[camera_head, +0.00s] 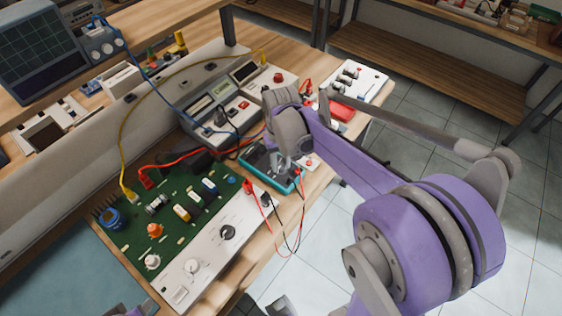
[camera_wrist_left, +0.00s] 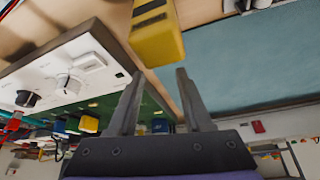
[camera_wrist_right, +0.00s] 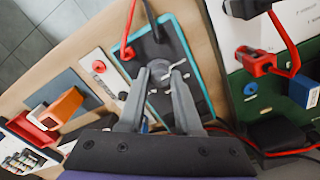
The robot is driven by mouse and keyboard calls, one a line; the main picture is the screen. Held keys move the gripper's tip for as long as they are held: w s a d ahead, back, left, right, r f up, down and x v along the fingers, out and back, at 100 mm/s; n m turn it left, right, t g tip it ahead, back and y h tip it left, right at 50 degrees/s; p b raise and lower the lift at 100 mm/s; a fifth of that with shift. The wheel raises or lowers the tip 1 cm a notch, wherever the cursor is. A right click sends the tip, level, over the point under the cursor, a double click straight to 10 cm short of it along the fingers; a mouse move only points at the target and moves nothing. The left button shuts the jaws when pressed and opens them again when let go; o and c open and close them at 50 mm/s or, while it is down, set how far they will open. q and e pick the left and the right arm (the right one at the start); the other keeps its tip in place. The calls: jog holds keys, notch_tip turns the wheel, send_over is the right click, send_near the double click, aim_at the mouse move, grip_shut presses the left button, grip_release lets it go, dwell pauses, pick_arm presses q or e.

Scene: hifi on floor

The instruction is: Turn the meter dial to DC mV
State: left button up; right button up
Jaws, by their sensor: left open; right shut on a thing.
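The meter is a dark handheld box with a teal rim (camera_head: 258,172), lying on the bench beside the green circuit board. It also shows in the right wrist view (camera_wrist_right: 178,42). My right gripper (camera_wrist_right: 158,74) reaches down over it and is shut on its round grey dial (camera_wrist_right: 160,88). The fingers partly hide the dial, and its markings are too small to read. In the head view the right gripper (camera_head: 282,158) covers part of the meter. My left gripper (camera_wrist_left: 154,74) is open and empty, away from the meter, near a yellow block (camera_wrist_left: 158,38).
A green circuit board (camera_head: 135,232) with a white control panel (camera_head: 213,250) lies left of the meter. Red and black leads (camera_head: 278,222) loop from the meter past the bench edge. Bench instruments (camera_head: 215,110) stand behind. An orange-and-white object (camera_wrist_right: 62,107) and red tray lie nearby.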

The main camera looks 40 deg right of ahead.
grip_shut()
jog(key=shift+m, duration=0.3)
pick_arm(q)
jog(key=shift+f, duration=0.15)
pick_arm(e)
jog(key=m, duration=0.3)
pick_arm(q)
jog(key=shift+s+f, duration=0.1)
pick_arm(e)
jog(key=m, duration=0.5)
pick_arm(q)
jog(key=shift+f+b, duration=0.1)
jog(key=shift+b, duration=0.2)
pick_arm(e)
jog(key=m, duration=0.4)
jog(key=shift+m, duration=0.3)
pick_arm(q)
jog(key=shift+f, duration=0.1)
pick_arm(e)
jog(key=shift+m, duration=2.2)
